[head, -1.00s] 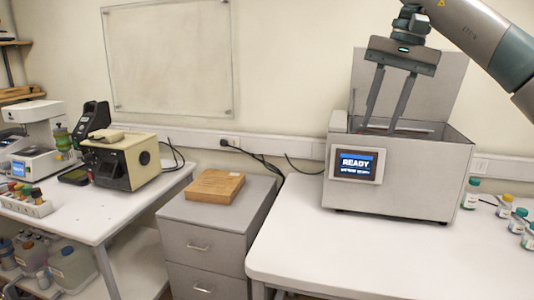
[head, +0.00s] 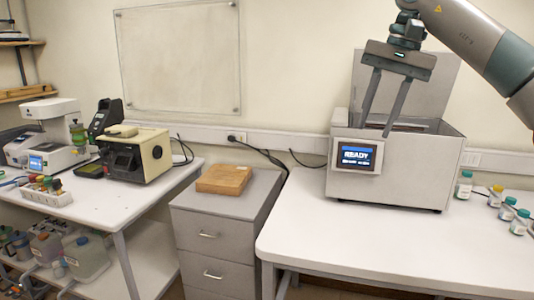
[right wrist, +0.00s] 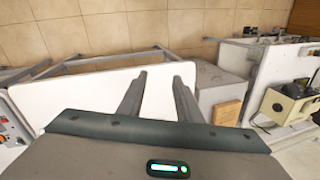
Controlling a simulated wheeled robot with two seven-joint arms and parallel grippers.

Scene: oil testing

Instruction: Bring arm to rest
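My right gripper (head: 376,122) hangs from the upper right in the head view, in front of the grey metal machine (head: 405,172) with a raised lid and a screen reading READY (head: 356,157). Its two long fingers point down and stand apart, with nothing between them. In the right wrist view the fingers (right wrist: 159,75) also stand apart, over the white table (right wrist: 85,90). My left gripper is not in view.
Several small bottles (head: 496,196) stand right of the machine on the white table (head: 380,240). A grey drawer cabinet (head: 215,225) carries a wooden block (head: 223,179). A beige device (head: 133,153) stands on the left table (head: 125,205). The right table's front is clear.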

